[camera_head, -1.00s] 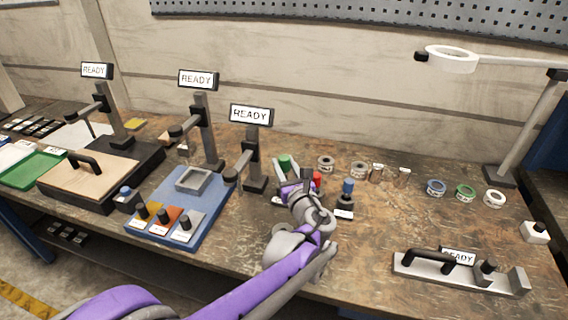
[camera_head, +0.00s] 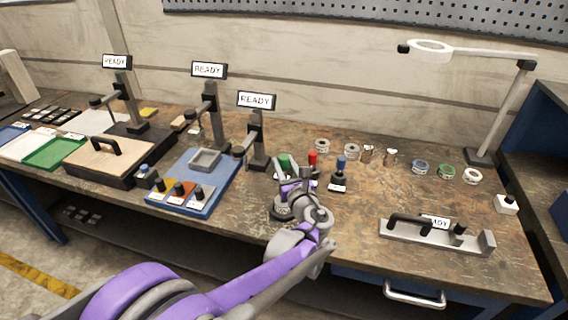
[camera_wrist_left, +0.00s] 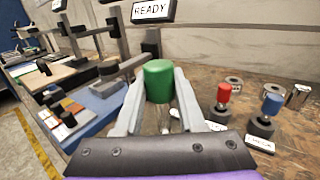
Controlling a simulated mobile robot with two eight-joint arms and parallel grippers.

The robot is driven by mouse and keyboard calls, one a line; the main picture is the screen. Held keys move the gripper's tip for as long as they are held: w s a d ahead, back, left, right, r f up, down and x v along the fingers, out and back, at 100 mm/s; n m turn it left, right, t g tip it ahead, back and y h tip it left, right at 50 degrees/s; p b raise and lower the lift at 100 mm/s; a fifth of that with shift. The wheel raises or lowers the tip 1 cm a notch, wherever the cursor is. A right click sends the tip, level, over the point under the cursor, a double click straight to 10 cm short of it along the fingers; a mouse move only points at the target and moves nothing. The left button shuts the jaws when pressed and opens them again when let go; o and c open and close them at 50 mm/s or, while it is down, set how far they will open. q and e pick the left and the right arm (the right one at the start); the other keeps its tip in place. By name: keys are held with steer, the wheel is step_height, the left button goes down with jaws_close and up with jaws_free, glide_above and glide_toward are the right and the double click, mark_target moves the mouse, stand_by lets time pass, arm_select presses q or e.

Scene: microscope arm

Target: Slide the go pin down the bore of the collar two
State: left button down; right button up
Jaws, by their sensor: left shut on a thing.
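My left gripper (camera_wrist_left: 160,105) is shut on a pin with a green handle (camera_wrist_left: 159,80). The handle stands upright between the fingers, and a thin pale shank shows below it. In the head view the green handle (camera_head: 284,161) is left of a red-handled pin (camera_head: 312,158) and a blue-handled pin (camera_head: 341,164), both in dark stands. Several ring-shaped collars lie at the back right, including a grey one (camera_head: 322,145), a blue-banded one (camera_head: 422,167) and a green-banded one (camera_head: 446,172). Their labels are too small to read, so I cannot tell which is collar two. My right gripper is out of view.
A blue fixture (camera_head: 218,190) with knobs and a READY post (camera_head: 257,140) stand to the left. Bare bench surrounds the collars.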

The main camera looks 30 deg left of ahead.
arm_select(q)
steer(key=shift+f, duration=0.1)
steer(key=shift+f+b, duration=2.15)
steer(key=shift+f, duration=0.7)
steer(key=shift+f+b, duration=1.95)
steer(key=shift+f, duration=0.85)
steer(key=shift+c, duration=2.1)
jaws_free()
steer(key=v, duration=1)
steer(key=shift+d+p, duration=0.1)
steer(key=shift+p, duration=0.2)
steer(key=shift+s+d, duration=0.2)
steer(key=shift+s, duration=0.05)
